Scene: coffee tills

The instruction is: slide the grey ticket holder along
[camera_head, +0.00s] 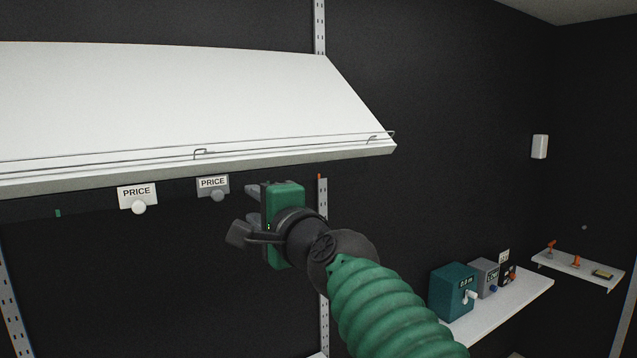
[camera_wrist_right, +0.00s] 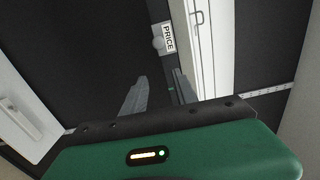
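The grey ticket holder (camera_head: 212,186) hangs under the front edge of the white sloping shelf, with a PRICE label and a round grey knob. A white ticket holder (camera_head: 137,196) with a pale knob hangs to its left. My right gripper (camera_head: 247,210) is just right of the grey holder, apart from it, with its fingers pointing left. In the right wrist view its two fingers (camera_wrist_right: 158,85) are spread with nothing held between them. A PRICE holder (camera_wrist_right: 168,37), apparently the grey one, shows beyond the fingertips. My left gripper is not in view.
The white shelf (camera_head: 190,95) with a wire rail lies just above my right gripper. A small green mark (camera_head: 57,213) and an orange mark (camera_head: 319,177) show below the shelf. A low side shelf (camera_head: 515,300) at right carries a teal box (camera_head: 451,290) and smaller boxes.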

